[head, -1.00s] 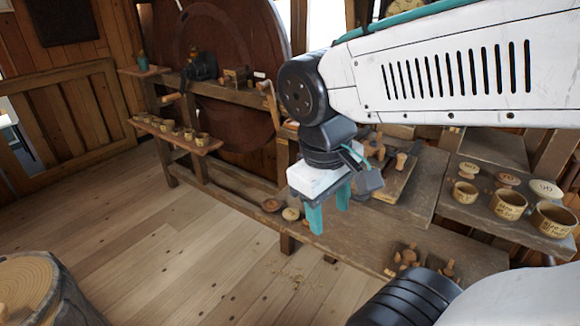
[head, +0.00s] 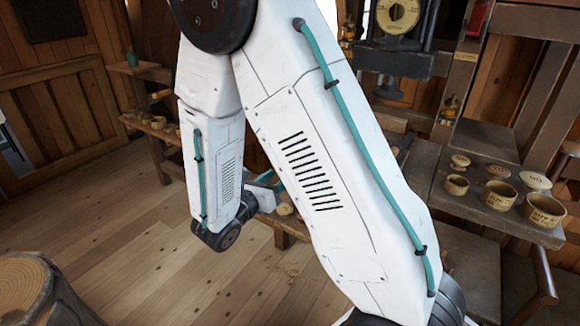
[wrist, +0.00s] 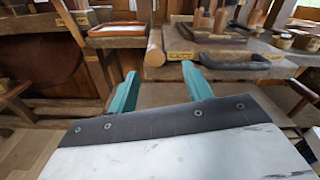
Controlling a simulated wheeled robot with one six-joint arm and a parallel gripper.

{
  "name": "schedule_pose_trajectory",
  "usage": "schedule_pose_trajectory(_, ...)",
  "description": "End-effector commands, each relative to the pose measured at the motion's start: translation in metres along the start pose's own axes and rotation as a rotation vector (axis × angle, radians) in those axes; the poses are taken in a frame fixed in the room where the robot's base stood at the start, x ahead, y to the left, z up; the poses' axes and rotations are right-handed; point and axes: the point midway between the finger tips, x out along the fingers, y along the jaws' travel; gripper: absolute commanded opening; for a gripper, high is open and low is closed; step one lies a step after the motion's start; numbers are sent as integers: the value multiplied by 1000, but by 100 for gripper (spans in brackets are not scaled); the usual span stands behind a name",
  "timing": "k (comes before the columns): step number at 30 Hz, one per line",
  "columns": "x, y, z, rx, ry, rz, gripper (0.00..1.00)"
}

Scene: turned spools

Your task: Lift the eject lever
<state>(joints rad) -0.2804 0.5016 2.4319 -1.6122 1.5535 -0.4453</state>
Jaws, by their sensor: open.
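My gripper (wrist: 160,72) is open, with its two teal fingers apart and nothing visible between them. A round-ended light wooden bar (wrist: 155,48) points toward me from the bench edge, just beyond and above the fingertips. A dark curved handle (wrist: 234,65) lies along the bench front to its right. A slanted wooden arm (wrist: 72,25) stands at the left. I cannot tell for sure which of these is the eject lever.
A light-topped tray (wrist: 118,30) sits at the upper left of the wrist view. In the head view, several cups, one of them here (head: 501,195), stand on the right shelf (head: 460,205). A tree stump (head: 40,290) stands at lower left. The floor at left is clear.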

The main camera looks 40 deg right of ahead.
Motion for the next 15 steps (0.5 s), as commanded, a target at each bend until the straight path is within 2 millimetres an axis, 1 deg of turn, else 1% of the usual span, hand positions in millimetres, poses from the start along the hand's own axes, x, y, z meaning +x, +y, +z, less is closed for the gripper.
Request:
schedule_pose_trajectory(2,1,6,-3,-21,-13,20,50)
schedule_pose_trajectory(5,10,8,-4,-27,-17,26,50)
schedule_pose_trajectory(12,49,7,-4,-25,-15,23,50)
schedule_pose_trajectory(15,62,8,-3,-25,-15,23,50)
